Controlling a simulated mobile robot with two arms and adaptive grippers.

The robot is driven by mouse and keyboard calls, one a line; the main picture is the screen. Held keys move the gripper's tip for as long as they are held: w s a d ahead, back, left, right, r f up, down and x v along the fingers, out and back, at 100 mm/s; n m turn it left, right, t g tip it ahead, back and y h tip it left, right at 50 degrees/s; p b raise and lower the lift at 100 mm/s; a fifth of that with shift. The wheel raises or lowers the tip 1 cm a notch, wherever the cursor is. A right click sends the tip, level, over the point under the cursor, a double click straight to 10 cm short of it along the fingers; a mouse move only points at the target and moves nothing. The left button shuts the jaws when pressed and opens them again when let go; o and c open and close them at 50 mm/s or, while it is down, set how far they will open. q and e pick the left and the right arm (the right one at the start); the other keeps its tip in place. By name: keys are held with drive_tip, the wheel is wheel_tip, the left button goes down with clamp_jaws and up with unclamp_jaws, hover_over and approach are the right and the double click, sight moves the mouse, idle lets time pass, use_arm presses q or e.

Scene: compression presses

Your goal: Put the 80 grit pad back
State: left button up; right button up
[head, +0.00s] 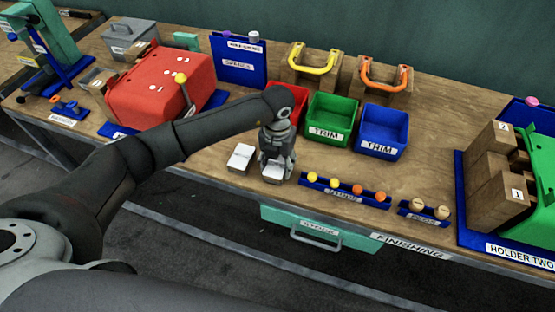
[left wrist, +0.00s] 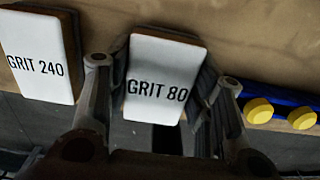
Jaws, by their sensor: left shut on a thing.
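My left gripper (head: 277,165) points down near the front edge of the table, in front of the green bin. It is shut on the 80 grit pad (head: 272,178), a white-topped block. In the left wrist view the pad (left wrist: 165,80) reads "GRIT 80" and sits between the two fingers. I cannot tell whether it touches the table top. The 240 grit pad (head: 241,157) lies just to its left and also shows in the left wrist view (left wrist: 38,57). My right gripper is not in view.
A blue rack (head: 345,195) of yellow and orange knobs lies close on the right. Green (head: 330,119) and blue (head: 382,132) trim bins stand behind. A red press (head: 160,88) is at left. A teal drawer (head: 318,232) hangs below the front edge.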

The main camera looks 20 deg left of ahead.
use_arm(q)
drive_tip(key=shift+f, duration=0.2)
drive_tip(key=shift+f, duration=0.1)
drive_tip(key=shift+f, duration=0.15)
drive_tip(key=o, duration=1)
drive_tip(key=shift+c, duration=0.2)
